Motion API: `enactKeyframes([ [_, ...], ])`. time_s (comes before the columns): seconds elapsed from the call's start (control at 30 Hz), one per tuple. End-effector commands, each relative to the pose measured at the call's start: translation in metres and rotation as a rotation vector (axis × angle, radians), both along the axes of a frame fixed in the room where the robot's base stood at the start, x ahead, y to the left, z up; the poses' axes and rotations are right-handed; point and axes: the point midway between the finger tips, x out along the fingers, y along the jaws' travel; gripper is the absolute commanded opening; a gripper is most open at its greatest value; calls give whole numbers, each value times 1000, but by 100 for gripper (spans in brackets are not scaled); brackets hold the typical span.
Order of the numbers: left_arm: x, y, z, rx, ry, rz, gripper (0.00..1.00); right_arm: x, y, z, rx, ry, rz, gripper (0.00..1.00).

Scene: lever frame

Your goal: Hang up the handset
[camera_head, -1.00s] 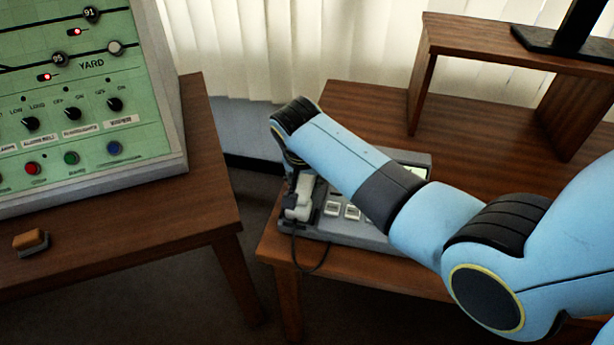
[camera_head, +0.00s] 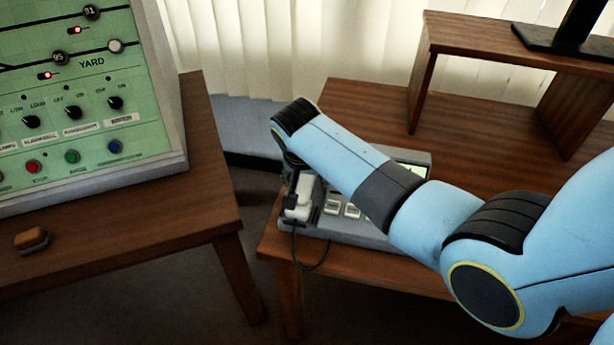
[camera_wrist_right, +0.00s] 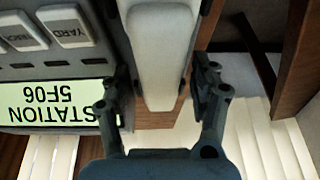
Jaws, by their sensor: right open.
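The pale grey handset (camera_head: 301,200) lies along the left side of the grey desk phone (camera_head: 350,232); I cannot tell whether it is fully seated. In the right wrist view the handset (camera_wrist_right: 160,55) runs between the two fingers of my right gripper (camera_wrist_right: 165,92). The fingers are spread, with a gap on each side of the handset. The phone (camera_wrist_right: 62,65) shows beside it with white keys and a "STATION 5F06" label. In the head view my right gripper is mostly hidden behind its own wrist, over the handset. My left gripper is not in view.
The phone stands near the left end of a wooden desk (camera_head: 375,108) with a raised wooden shelf (camera_head: 500,45). A cord (camera_head: 318,262) hangs over the desk's front edge. A gap separates it from the left table (camera_head: 130,225), which bears a green control panel (camera_head: 75,100).

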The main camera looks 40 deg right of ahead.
Motion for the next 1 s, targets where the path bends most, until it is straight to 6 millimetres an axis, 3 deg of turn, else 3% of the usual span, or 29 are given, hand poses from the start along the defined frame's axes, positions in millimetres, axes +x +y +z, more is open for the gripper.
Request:
enactKeyframes([
  [0.23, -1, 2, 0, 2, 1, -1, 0, -4, 5, 14, 1, -1, -1, 62],
  [0.7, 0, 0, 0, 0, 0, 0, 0, -29, 30, 100, 1, -2, 0, 62],
  [1.0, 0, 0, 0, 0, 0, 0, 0, -32, 33, 111, 0, 2, 1, 62],
])
